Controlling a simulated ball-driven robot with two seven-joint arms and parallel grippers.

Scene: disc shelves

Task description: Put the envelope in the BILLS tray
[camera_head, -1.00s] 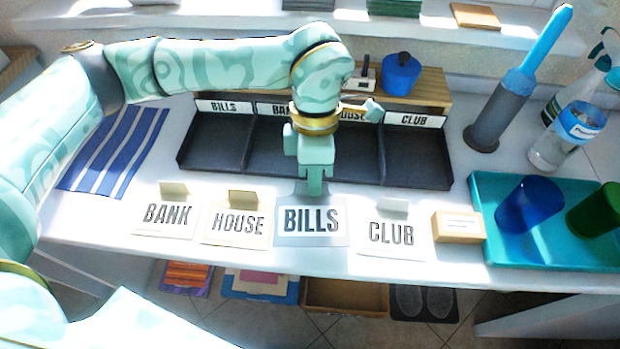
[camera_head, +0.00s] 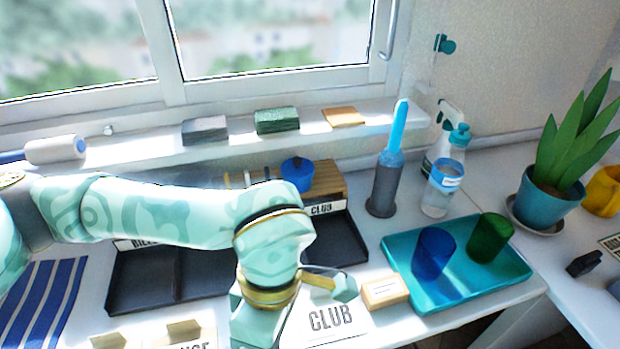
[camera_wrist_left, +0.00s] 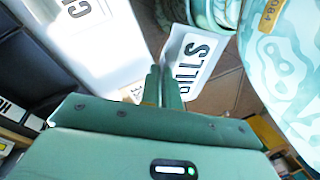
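The BILLS envelope (camera_wrist_left: 193,62) is white with black letters. In the left wrist view it hangs at my left gripper's fingertips (camera_wrist_left: 166,85), which are closed together on its edge. It appears turned out of line with the other envelopes, over the table's edge and floor. In the head view my arm hides it, and the fingertips are out of sight at the bottom. The BILLS tray (camera_head: 143,288) is the dark leftmost compartment of the tray row, its label (camera_head: 138,244) partly covered by my arm. My right gripper is not in view.
The CLUB envelope (camera_head: 331,319) lies on the table, right of my left wrist. A small wooden block (camera_head: 385,292) and a teal tray (camera_head: 462,282) with blue and green cups stand further right. A striped blue cloth (camera_head: 42,300) lies left of the trays.

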